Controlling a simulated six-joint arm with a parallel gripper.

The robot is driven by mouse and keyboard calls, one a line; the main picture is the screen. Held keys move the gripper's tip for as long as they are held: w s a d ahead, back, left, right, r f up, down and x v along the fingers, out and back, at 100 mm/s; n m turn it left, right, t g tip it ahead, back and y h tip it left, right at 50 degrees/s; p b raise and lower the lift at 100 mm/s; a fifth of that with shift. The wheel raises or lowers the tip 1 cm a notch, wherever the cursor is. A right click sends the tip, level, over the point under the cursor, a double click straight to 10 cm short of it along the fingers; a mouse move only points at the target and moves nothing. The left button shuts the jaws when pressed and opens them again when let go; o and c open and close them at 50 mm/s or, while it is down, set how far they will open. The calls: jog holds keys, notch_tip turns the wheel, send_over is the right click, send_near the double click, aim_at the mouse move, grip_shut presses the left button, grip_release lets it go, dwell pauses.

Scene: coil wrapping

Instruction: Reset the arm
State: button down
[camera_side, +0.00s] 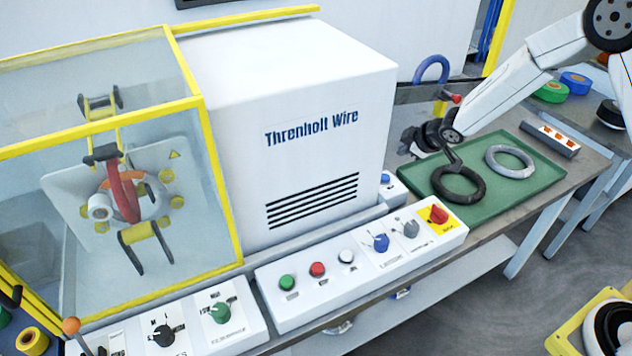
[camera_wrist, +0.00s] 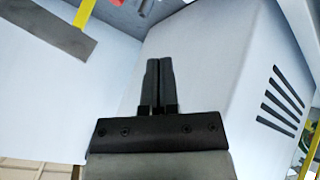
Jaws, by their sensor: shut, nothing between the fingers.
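My gripper (camera_side: 413,141) is at the end of my white arm, in the air above the green tray (camera_side: 545,192) and beside the white Threnholt Wire cabinet (camera_side: 330,85). In the wrist view my gripper (camera_wrist: 159,72) has its two dark fingers together, with nothing between them. They point towards the white cabinet (camera_wrist: 215,75), whose dark vent slots show at right. A black ring (camera_side: 459,196) lies in the tray, below my wrist, and a grey ring (camera_side: 510,149) lies to its right.
A control panel (camera_side: 330,290) with buttons and knobs runs along the front. A blue ring (camera_side: 431,66) stands behind the tray. Tape rolls (camera_side: 575,83) sit at the back right.

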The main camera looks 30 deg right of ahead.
jog(key=s+a+r+m+g, duration=0.2)
jog(key=s+r+m, duration=0.1)
jog(key=s, duration=1)
jog(key=s+a+r+m+g, duration=0.2)
jog(key=s+m, duration=0.3)
jog(key=s, duration=0.9)
jog(key=shift+s+a+r+m+g+h, duration=0.2)
jog(key=shift+r+m+g+h, duration=0.15)
jog(key=shift+r+g, duration=0.35)
